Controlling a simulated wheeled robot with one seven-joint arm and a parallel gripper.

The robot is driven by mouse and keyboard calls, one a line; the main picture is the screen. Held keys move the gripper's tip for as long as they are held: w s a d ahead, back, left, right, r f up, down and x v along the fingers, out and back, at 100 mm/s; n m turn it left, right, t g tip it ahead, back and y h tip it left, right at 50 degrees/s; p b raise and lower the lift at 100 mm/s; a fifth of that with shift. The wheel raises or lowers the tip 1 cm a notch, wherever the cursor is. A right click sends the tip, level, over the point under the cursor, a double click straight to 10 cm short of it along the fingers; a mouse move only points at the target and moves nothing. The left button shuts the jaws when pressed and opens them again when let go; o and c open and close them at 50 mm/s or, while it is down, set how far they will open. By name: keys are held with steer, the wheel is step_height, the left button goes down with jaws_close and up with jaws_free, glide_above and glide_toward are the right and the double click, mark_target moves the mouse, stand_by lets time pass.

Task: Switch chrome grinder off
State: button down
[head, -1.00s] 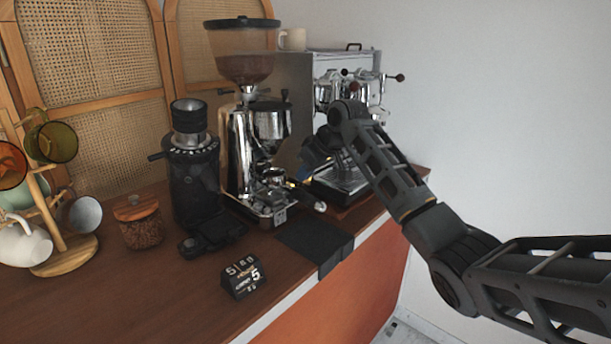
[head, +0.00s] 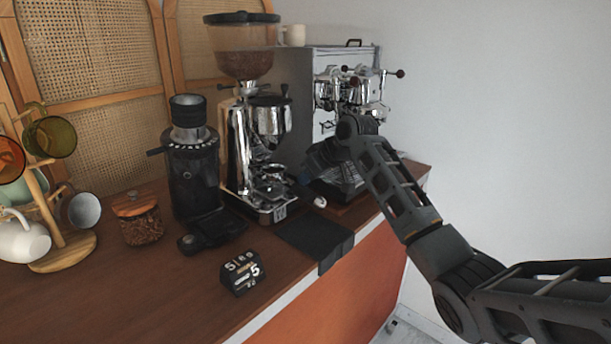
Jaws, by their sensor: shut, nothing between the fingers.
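The chrome grinder (head: 237,150) stands upright on the wooden counter, left of the espresso machine. It has a clear hopper (head: 243,62) with brown beans on top and a shiny body with a black-lidded chamber on its right side. I cannot make out its switch. My gripper (head: 304,176) is low, just right of the grinder's lower body and in front of the espresso machine. It is shut with nothing in it. Its fingertips are small and dark, and I cannot tell whether they touch the grinder.
A black grinder (head: 195,175) stands close on the left, with a lidded bean jar (head: 137,219) and a mug tree (head: 62,252) beyond. The espresso machine (head: 345,92) is behind my gripper. A black mat (head: 315,241) and flip-number block (head: 243,272) lie in front.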

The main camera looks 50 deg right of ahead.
steer(key=shift+w, duration=0.1)
steer(key=shift+r+p, duration=0.75)
steer(key=shift+r, duration=0.05)
steer(key=s+r+p, duration=0.1)
steer(key=s+r, duration=0.4)
steer(key=r, duration=0.7)
steer(key=shift+s+p, duration=0.15)
steer(key=shift+p, duration=0.25)
